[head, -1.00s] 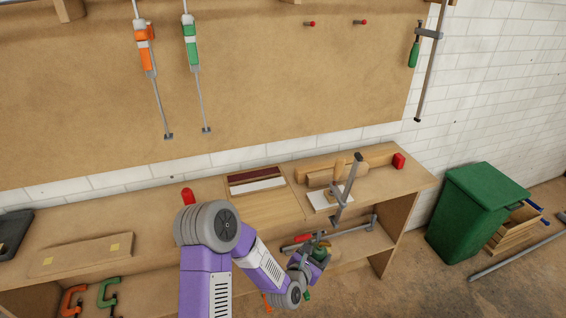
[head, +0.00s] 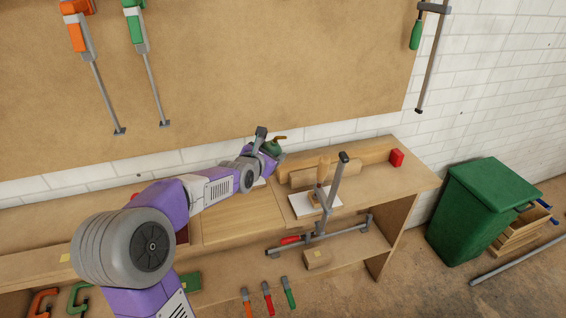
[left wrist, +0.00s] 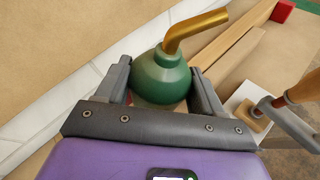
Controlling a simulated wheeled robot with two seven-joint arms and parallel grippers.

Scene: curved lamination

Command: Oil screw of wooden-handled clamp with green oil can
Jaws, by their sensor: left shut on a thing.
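My left gripper (head: 266,150) is shut on the green oil can (head: 274,147), holding it above the bench's back part, near the wall. In the left wrist view the can's round green body (left wrist: 160,78) sits between the two fingers (left wrist: 163,90), its bent brass spout pointing up and right. The wooden-handled clamp (head: 335,184) stands tilted at the bench's front edge, to the right of the gripper and apart from it. Its wooden handle (head: 323,170) is above a white pad. Part of the clamp shows at the right of the left wrist view (left wrist: 294,128). My right gripper is not in view.
Wooden strips (head: 345,164) and a red block (head: 396,158) lie behind the clamp. A red-handled bar clamp (head: 340,232) lies on the lower shelf. A green bin (head: 490,210) stands at the right. The bench panel (head: 240,215) left of the clamp is clear.

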